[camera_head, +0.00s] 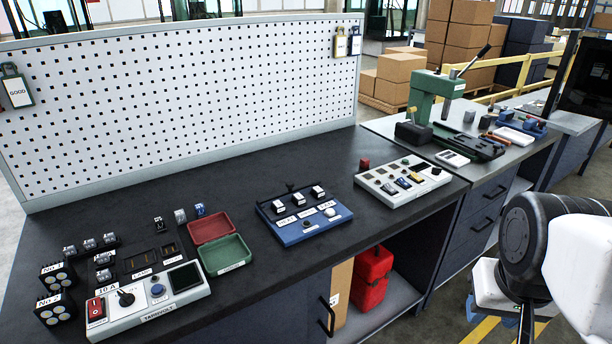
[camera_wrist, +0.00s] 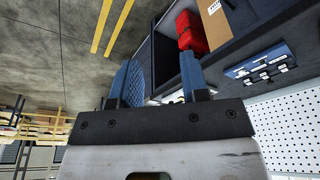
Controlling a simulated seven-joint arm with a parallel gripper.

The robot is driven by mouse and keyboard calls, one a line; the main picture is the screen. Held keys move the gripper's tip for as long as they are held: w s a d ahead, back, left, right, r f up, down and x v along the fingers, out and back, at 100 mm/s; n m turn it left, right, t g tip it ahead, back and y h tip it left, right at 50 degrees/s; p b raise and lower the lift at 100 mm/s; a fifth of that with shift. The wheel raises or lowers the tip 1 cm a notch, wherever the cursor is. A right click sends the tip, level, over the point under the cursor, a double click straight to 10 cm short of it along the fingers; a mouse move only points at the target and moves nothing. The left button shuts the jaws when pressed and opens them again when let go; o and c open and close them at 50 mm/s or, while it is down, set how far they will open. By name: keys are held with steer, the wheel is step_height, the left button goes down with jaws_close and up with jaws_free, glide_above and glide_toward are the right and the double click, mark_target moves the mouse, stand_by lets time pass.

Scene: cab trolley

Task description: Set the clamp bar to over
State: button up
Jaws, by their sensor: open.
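A blue fixture (camera_head: 310,232) with several small white-topped blocks in a row and a round white knob sits on the dark bench, near its front edge. A thin black bar-like part (camera_head: 290,188) stands at its back edge; it may be the clamp bar, but its position is too small to tell. The blue fixture also shows at the right in the wrist view (camera_wrist: 240,72). My gripper (camera_wrist: 160,88) is open and empty, its two blue fingers apart. It is off the front of the bench, well away from the fixture; in the head view it is mostly cut off at lower right.
A grey tester (camera_head: 135,318), red tray (camera_head: 208,226) and green tray (camera_head: 242,254) lie left of the fixture. A light switch panel (camera_head: 420,197) and green press (camera_head: 436,88) stand to the right. A pegboard (camera_head: 190,90) closes the back. A red can (camera_head: 372,285) sits on the shelf below.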

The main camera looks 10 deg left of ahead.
steer(key=shift+w+a+r, duration=0.15)
steer(key=shift+w+r, duration=0.25)
steer(key=shift+w, duration=0.25)
jaws_close()
steer(key=w+a+r+n+g, duration=0.1)
steer(key=w+a+r, duration=0.3)
steer(key=w, duration=0.8)
steer(key=w+a+r+n+g, duration=0.1)
steer(key=w+a+r, duration=0.1)
steer(key=w+a, duration=0.7)
steer(key=w+a+r+n+g, duration=0.1)
steer(key=w+a+r+n, duration=0.15)
steer(key=w, duration=1.15)
steer(key=w+a+f+n+g, duration=0.1)
steer(key=w+a+f, duration=0.3)
steer(key=w+a, duration=1.15)
steer(key=w+a+f+n+h, duration=0.1)
steer(key=w+a+f, duration=0.3)
steer(key=a, duration=0.5)
steer(key=w+a+f+n+g+h, duration=0.1)
steer(key=w+a+f, duration=0.3)
steer(key=a+f, duration=0.3)
steer(key=shift+w+a+f+g, duration=0.15)
steer(key=shift+w+a+g, duration=0.15)
steer(key=shift+a, duration=1.3)
